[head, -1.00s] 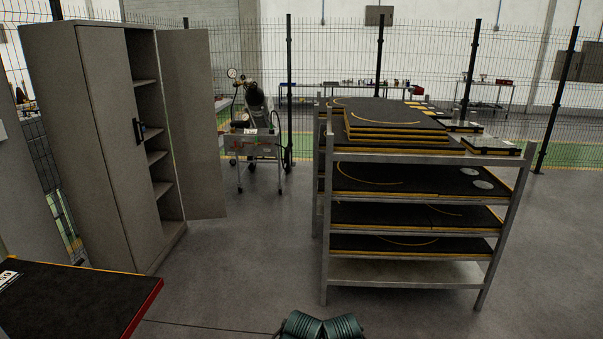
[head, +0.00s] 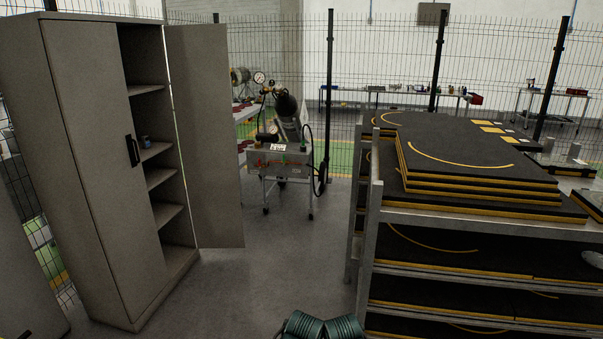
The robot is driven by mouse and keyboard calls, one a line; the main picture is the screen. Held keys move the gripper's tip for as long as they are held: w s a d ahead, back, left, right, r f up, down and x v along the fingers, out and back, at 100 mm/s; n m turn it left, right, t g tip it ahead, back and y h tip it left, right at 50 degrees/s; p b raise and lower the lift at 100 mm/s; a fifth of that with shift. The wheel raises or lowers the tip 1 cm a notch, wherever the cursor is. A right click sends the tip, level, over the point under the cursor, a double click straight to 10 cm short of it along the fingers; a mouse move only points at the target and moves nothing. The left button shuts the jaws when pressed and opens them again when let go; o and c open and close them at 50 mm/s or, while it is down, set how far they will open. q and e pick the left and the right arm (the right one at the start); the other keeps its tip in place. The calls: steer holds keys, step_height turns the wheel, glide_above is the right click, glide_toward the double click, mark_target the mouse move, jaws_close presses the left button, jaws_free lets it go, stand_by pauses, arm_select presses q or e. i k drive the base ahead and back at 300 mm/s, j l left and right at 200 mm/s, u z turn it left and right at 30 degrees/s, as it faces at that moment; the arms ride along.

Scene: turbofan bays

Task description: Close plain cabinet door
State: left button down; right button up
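A plain grey-beige cabinet (head: 30,140) stands at the left of the head view. Its left door (head: 95,170) is shut and carries a black handle (head: 133,150). Its right door (head: 205,135) stands wide open, swung out to the right, with its plain face showing and no handle visible on it. Neither of my grippers is in the view.
A metal rack (head: 362,240) stacked with black, yellow-edged mats stands at the right. A cart with gauges and a cylinder (head: 282,158) stands behind, before the mesh fence. Bare grey floor (head: 255,280) lies between cabinet and rack. A green ribbed object (head: 322,327) shows at the bottom.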

mark_target(197, 54)
steer(key=i+j+u, duration=0.15)
steer(key=i+u, duration=0.35)
steer(key=i, duration=0.5)
steer(key=i+l+u, duration=0.25)
steer(key=i+u, duration=0.2)
steer(key=i, duration=0.55)
steer(key=i+z, duration=0.2)
steer(key=i, duration=0.4)
steer(key=i+z, duration=0.2)
steer(key=i, duration=0.4)
steer(key=i+j+z, duration=0.25)
steer(key=i, duration=0.35)
